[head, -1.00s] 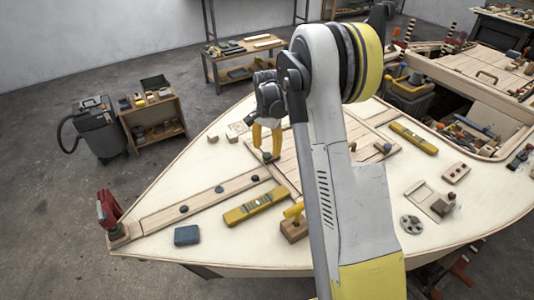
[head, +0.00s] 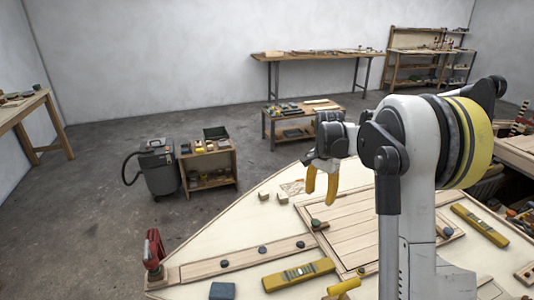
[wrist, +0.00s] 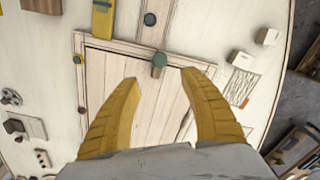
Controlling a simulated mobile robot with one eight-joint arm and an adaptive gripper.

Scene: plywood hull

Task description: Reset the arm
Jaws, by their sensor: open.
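My gripper (head: 322,186) has two yellow fingers, spread apart with nothing between them. In the head view it hangs from my raised arm above the plywood hull (head: 232,224). In the wrist view my gripper (wrist: 157,100) points down over a framed plank panel (wrist: 150,88). A green knob (wrist: 160,60) sits at the panel's edge, beyond the fingertips. The knob also shows in the head view (head: 316,224), below the gripper and apart from it.
A yellow level (head: 298,275), a blue block (head: 222,291) and a red clamp (head: 153,250) are on the hull. Small wooden blocks (head: 264,196) lie near its far edge. A grey vacuum (head: 158,168) and a small shelf (head: 209,170) stand on the floor beyond.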

